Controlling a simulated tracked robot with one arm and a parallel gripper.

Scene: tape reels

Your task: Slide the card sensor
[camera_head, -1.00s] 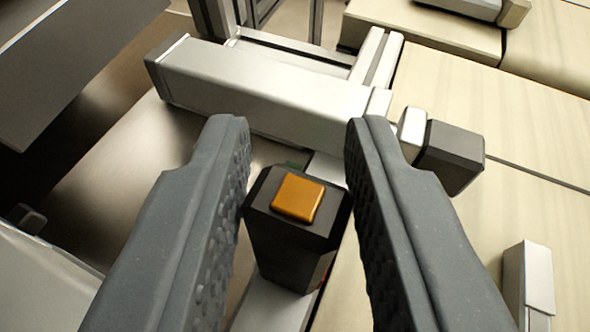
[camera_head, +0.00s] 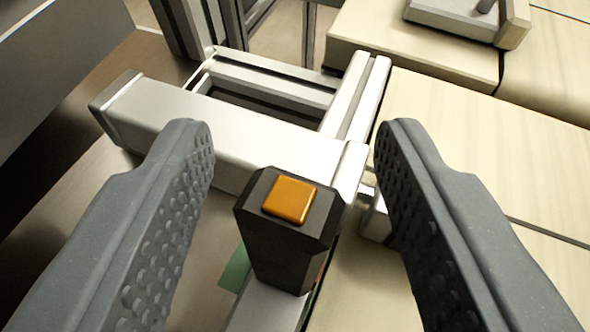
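The card sensor looks to be the dark block (camera_head: 285,245) with an orange square top (camera_head: 290,200), in the middle of the camera_head view. It stands upright on a pale metal rail (camera_head: 268,308). My gripper (camera_head: 290,150) is open, with one finger on each side of the block. There is a clear gap between the block and both fingers. A small green piece (camera_head: 235,270) shows behind the block's lower left. The block's far side is hidden.
A silver bar (camera_head: 200,125) with a dark end cap crosses just behind the block. Metal frame profiles (camera_head: 270,85) stand beyond it. Pale wooden panels (camera_head: 480,140) lie to the right. A dark panel (camera_head: 60,65) is at the upper left.

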